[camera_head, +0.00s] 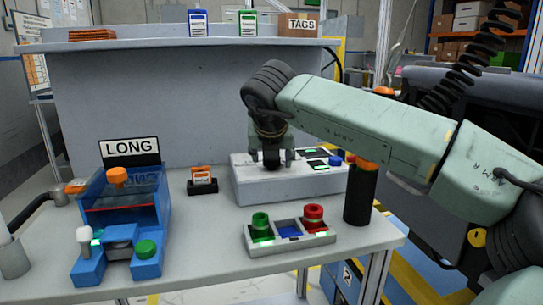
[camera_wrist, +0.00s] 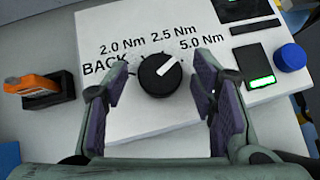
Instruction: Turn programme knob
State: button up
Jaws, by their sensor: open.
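The programme knob (camera_wrist: 156,80) is a round black dial with a white pointer mark, on the top of a white box (camera_head: 290,188). The pointer faces up and right in the wrist view, roughly toward the 5.0 Nm label. Labels BACK, 2.0 Nm, 2.5 Nm and 5.0 Nm are printed around the dial. My gripper (camera_wrist: 162,78) is open, with one finger on each side of the knob and a gap to it on both sides. In the head view my gripper (camera_head: 271,157) points down over the box and largely hides the knob.
A blue button (camera_wrist: 291,57) and a small green-lit display (camera_wrist: 261,78) sit right of the knob. An orange device in a black holder (camera_head: 202,181) stands left of the box. In front is a panel with green and red knobs (camera_head: 290,238). A blue LONG fixture (camera_head: 125,215) stands left.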

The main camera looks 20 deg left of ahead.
jog(key=v, duration=1.1)
jog(key=shift+s+r, duration=0.25)
jog(key=shift+r, duration=0.05)
